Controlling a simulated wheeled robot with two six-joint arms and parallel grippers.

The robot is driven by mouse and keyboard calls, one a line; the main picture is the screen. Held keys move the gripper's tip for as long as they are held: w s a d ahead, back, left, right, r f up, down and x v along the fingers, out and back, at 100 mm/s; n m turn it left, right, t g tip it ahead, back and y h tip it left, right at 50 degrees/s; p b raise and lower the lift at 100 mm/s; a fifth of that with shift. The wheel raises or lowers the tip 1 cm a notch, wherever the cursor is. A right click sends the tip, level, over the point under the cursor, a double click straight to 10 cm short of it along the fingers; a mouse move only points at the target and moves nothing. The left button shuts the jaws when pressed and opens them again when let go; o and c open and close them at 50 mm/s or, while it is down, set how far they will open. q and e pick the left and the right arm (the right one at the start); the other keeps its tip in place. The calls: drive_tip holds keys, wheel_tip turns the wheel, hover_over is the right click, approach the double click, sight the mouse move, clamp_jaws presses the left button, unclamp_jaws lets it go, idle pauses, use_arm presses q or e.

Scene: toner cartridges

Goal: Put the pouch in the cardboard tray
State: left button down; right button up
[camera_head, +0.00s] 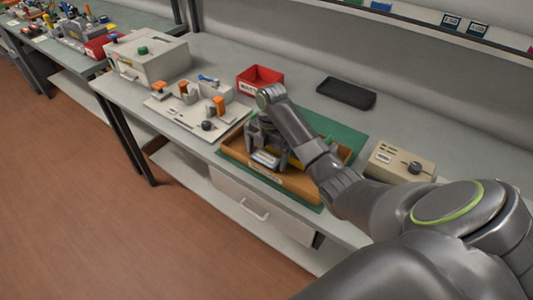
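The cardboard tray (301,187) is a shallow orange-brown box on a green mat, with a label on its front wall. My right gripper (268,154) points down over the left part of the tray. Its two dark fingers stand apart, with a small silvery, pale-faced item (265,159) between or just in front of them. This item looks like the pouch. I cannot tell whether the fingers touch it, or whether it rests on the tray floor. A yellow strip shows in the tray right of my arm. My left gripper is out of view.
A red bin (261,76) and a black shallow tray (346,93) stand behind. A beige device with a knob (400,163) stands right of the mat. A pale fixture board (196,115) lies left. My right arm hides part of the tray and mat (344,135).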

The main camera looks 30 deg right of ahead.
sight(269, 154)
drive_tip(key=shift+r, duration=0.1)
drive_tip(key=shift+d+r, duration=0.1)
drive_tip(key=shift+r, duration=0.5)
wheel_tip(269, 154, up, 11)
drive_tip(key=d+p, duration=0.1)
drive_tip(key=p, duration=0.7)
drive_tip(key=shift+w, duration=0.25)
drive_tip(key=shift+d+f, duration=0.1)
